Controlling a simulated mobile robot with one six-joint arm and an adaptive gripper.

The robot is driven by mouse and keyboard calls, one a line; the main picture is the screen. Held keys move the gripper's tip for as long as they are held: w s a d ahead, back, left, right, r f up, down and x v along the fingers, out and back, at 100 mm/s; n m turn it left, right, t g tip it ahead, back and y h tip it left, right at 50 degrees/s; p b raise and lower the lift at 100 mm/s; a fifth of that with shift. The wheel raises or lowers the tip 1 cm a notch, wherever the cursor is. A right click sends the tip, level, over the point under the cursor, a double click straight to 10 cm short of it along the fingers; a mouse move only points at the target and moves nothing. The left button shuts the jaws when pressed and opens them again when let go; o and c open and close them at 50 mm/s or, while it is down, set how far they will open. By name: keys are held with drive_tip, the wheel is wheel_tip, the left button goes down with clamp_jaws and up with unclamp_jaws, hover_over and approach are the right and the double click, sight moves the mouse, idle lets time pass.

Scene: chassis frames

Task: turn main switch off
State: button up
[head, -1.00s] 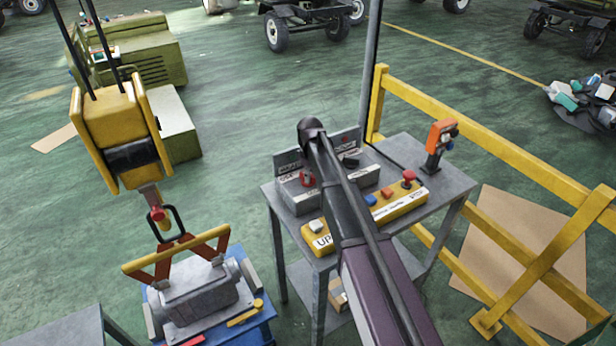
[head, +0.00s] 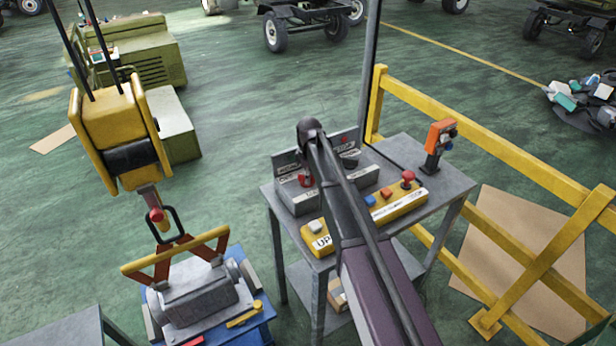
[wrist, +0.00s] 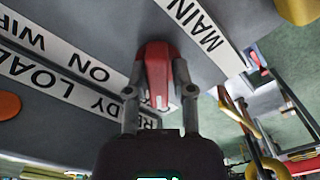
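The main switch is a red handle (wrist: 155,75) on a grey panel, beside a white label reading "MAIN" (wrist: 195,28) in the wrist view. My gripper (wrist: 159,72) has one finger on each side of the handle, and both fingertips appear to press against it. In the head view the red handle (head: 306,180) shows on the grey switch box (head: 296,198), just left of my arm. My arm hides part of the box, and my fingers cannot be made out there.
The box stands on a grey table (head: 455,185) with a yellow push-button pendant (head: 405,205), a red mushroom button (head: 408,176) and an orange device (head: 438,140). A yellow railing (head: 500,140) runs behind. A yellow hoist (head: 112,125) hangs at left over a grey housing (head: 198,292).

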drive_tip(key=shift+o, duration=1.3)
drive_tip(key=shift+s+a, duration=0.1)
drive_tip(key=shift+a, duration=0.05)
drive_tip(key=shift+r, duration=0.1)
